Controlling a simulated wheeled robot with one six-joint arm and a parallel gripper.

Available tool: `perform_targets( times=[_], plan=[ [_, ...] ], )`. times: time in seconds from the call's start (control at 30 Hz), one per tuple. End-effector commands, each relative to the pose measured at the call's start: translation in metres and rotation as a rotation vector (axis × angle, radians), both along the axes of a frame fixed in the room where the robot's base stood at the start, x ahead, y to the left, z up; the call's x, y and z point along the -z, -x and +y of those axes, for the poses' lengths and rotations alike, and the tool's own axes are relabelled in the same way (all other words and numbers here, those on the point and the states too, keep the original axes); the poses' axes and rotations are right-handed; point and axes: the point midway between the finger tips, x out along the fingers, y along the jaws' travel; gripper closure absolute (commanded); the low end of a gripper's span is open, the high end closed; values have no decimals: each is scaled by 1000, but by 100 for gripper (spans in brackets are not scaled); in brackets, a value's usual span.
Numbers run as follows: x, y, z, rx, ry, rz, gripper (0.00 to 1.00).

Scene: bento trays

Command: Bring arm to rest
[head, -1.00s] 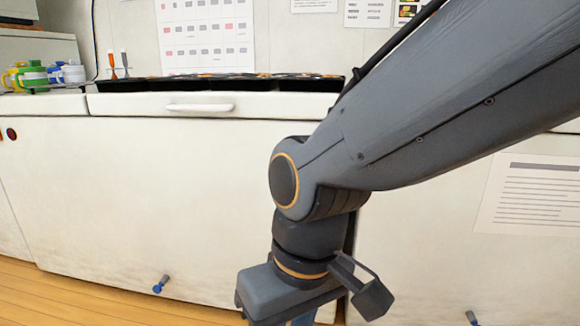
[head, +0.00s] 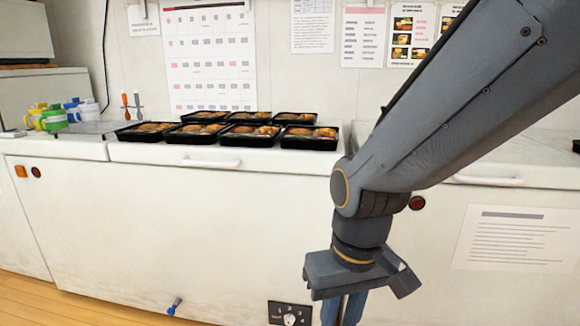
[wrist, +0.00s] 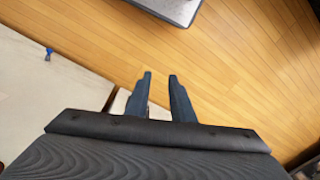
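My gripper (head: 343,311) hangs low in front of the white counter front in the head view, pointing down. In the wrist view its two dark blue fingers (wrist: 160,98) stand apart with nothing between them but the wooden floor beyond. The gripper is open and empty. My grey arm comes in from the upper right of the head view and bends at the elbow joint. The fingertips are partly cut off by the lower edge of the head view.
Several black bento trays (head: 157,140) with food stand on the white counter (head: 95,150). A blue-tipped knob (head: 174,306) and a dial panel (head: 290,314) are low on the front. Wooden floor (wrist: 240,70) is open.

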Motion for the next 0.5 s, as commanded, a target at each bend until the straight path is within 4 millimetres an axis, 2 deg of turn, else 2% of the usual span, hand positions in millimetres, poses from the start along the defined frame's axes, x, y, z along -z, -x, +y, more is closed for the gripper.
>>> perform_targets(
  times=[0.03,0.5],
  plan=[
    [-19,2,-8,24,5,3,78],
    [-104,13,-76,195,43,22,78]
  ],
)
